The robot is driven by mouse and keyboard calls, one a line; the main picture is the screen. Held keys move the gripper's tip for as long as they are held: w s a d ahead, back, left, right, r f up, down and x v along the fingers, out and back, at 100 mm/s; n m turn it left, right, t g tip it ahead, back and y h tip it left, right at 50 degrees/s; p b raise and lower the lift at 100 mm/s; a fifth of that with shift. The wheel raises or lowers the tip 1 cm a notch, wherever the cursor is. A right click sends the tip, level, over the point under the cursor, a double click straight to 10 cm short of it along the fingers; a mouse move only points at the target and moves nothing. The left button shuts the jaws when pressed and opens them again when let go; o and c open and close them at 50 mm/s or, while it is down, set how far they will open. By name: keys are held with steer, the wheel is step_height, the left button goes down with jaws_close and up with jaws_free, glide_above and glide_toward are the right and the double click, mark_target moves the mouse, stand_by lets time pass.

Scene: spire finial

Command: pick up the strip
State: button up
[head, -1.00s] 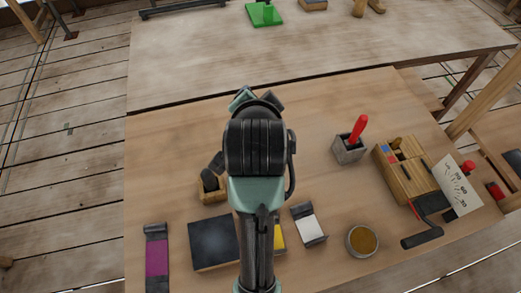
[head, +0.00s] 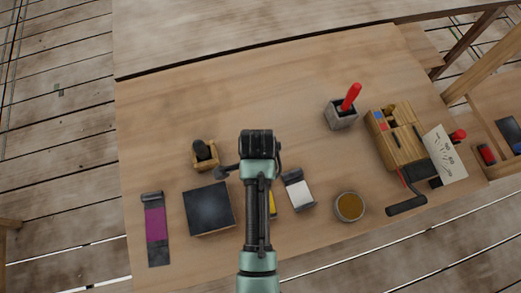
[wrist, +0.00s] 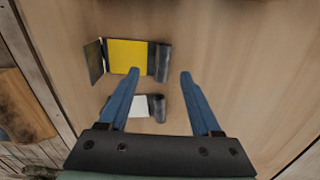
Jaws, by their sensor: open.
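Three dark strips with coloured patches lie on the bench; I cannot tell which one is meant. The purple-patched strip (head: 156,226) is at the left in the head view. The yellow-patched strip (head: 272,205) is mostly hidden by my arm there; the wrist view shows its yellow patch (wrist: 130,56) and curled right end. The white-patched strip (head: 300,192) lies right of my arm, and appears below the yellow one in the wrist view (wrist: 141,105). My gripper (wrist: 160,73) is open, its blue fingers apart and empty, pointing towards the yellow strip's curled end.
A dark square block (head: 209,208) lies left of my arm, a small wooden holder (head: 205,156) behind it. A round tin (head: 349,206), a grey cup with a red handle (head: 341,114) and a wooden box with a crank (head: 398,140) stand right. The bench's back middle is clear.

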steer(key=shift+w+f, duration=0.2)
steer(key=shift+f, duration=2.3)
jaws_close()
